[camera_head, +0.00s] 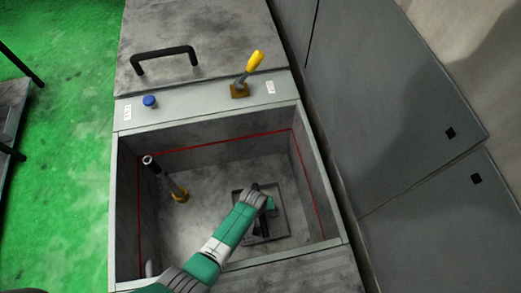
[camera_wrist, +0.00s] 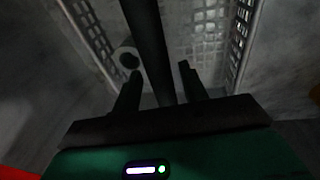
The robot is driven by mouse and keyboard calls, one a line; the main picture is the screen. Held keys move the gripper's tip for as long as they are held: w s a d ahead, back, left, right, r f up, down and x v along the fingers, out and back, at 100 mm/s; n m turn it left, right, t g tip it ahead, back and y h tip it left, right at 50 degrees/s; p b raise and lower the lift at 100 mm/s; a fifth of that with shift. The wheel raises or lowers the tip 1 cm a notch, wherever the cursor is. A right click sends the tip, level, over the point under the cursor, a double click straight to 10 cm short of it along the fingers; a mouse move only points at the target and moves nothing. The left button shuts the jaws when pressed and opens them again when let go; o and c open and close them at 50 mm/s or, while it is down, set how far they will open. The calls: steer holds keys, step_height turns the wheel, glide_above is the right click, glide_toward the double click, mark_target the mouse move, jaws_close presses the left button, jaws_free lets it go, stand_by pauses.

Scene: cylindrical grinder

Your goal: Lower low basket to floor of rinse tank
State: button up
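The low basket (camera_head: 286,222) is a dark, shallow mesh basket inside the open rinse tank (camera_head: 205,250). It looks level and at or close to the tank floor; the head view does not show clearly whether it touches. In the wrist view its perforated wall (camera_wrist: 240,35) and mesh floor show. A dark handle bar (camera_wrist: 150,45) runs between the fingers of my gripper (camera_wrist: 160,68). A gap shows on each side of the bar, so my gripper is open around it. In the head view my gripper (camera_head: 264,204) is over the basket, partly hiding it.
A pale ring-shaped part (camera_wrist: 127,57) sits in the basket. A pipe with a brass base (camera_head: 180,195) stands in the tank, left of the basket. A red line (camera_head: 220,143) runs around the tank walls. A yellow lever (camera_head: 254,62) and blue button (camera_head: 149,101) are behind the rim.

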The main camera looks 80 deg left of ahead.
steer(key=shift+d, duration=0.1)
steer(key=r+p, duration=0.1)
steer(key=r, duration=0.1)
steer(key=r+p, duration=0.1)
steer(key=r, duration=0.2)
steer(key=s+r+p, duration=0.1)
steer(key=r, duration=0.1)
steer(key=shift+d+r, duration=0.35)
